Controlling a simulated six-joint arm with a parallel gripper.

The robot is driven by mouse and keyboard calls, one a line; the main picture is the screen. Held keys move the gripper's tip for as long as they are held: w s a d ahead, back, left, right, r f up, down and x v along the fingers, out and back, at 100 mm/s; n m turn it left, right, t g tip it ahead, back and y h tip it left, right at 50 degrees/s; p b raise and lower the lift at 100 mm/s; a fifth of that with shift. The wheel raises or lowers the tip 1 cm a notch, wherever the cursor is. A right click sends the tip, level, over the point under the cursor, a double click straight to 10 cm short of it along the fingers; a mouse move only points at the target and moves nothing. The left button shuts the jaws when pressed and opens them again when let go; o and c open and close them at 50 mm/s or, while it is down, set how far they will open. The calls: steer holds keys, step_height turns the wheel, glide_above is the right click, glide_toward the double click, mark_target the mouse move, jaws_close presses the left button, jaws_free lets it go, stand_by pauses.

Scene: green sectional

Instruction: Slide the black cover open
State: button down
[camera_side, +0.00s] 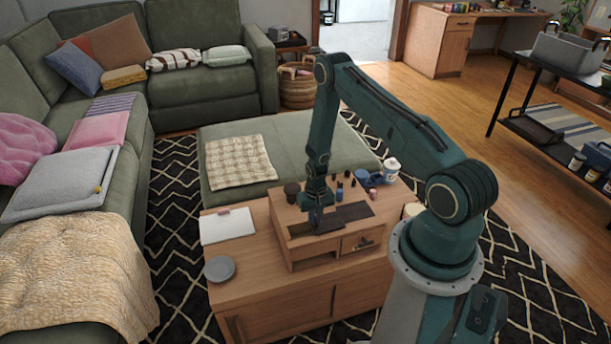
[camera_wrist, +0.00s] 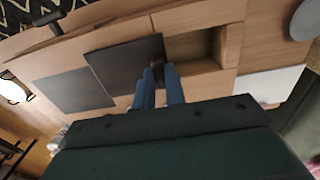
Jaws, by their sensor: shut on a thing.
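The black cover (camera_wrist: 122,62) is a flat dark panel on top of a wooden box (camera_side: 282,214). An open wooden compartment (camera_wrist: 197,47) lies beside its right edge in the wrist view. In the side view the cover (camera_side: 328,223) is partly hidden by my gripper (camera_side: 317,217). In the wrist view my gripper's blue fingers (camera_wrist: 160,70) reach down to the cover's edge beside the opening. They are shut on the cover there, though the exact part between the tips is hard to see.
A second dark panel (camera_wrist: 72,91) lies flat beside the cover. Small bottles, a dark cup (camera_side: 291,193) and a blue mug (camera_side: 370,177) stand at the box's back. A white notebook (camera_side: 228,226) and grey plate (camera_side: 219,268) lie to the left. A drawer with a handle (camera_side: 362,243) faces front.

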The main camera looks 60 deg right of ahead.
steer(key=shift+d, duration=0.1)
steer(key=c, duration=1.4)
jaws_free()
steer(key=shift+c, duration=0.2)
steer(key=shift+r, duration=0.1)
step_height(320, 180, up, 14)
